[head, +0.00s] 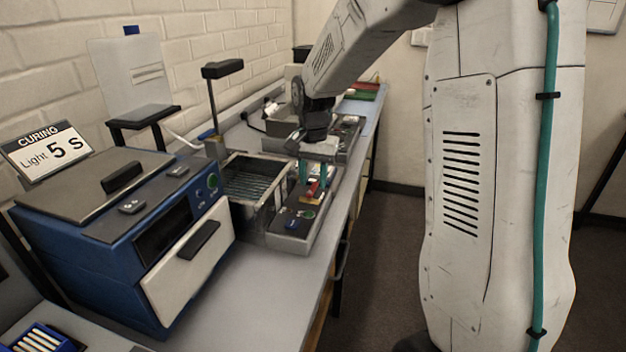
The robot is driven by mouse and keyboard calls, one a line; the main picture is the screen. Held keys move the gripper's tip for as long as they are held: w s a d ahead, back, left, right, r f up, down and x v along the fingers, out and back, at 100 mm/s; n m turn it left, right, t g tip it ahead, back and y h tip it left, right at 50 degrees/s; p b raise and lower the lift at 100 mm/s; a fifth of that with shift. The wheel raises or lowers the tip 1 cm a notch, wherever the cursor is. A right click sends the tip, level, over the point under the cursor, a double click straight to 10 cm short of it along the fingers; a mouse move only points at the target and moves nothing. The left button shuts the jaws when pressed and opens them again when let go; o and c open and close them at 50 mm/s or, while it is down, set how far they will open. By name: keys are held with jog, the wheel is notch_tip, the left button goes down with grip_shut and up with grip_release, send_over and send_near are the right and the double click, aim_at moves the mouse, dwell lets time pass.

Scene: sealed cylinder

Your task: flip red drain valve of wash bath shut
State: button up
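The wash bath (268,222) is an open metal basin with a ribbed interior, standing on the bench. A dark control panel (281,228) along its right side carries a green button and a blue part. The red drain valve (313,188) is a small red piece at the far part of this panel, with a tan patch beside it. My gripper (314,178) points down over the valve, its teal fingers apart on either side of the red piece. Whether the fingers touch or grip it is too small to tell, and the valve is partly hidden.
A blue curing box (125,235) with a white front door stands nearer on the bench, a sign (45,150) above it. A post with a dark head (222,70) rises behind the bath. Other grey equipment (345,140) stands beyond. Bare bench (285,290) lies in front.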

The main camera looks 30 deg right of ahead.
aim_at(313, 186)
notch_tip(313, 186, up, 7)
jog(key=shift+f, duration=0.1)
dwell(0.7)
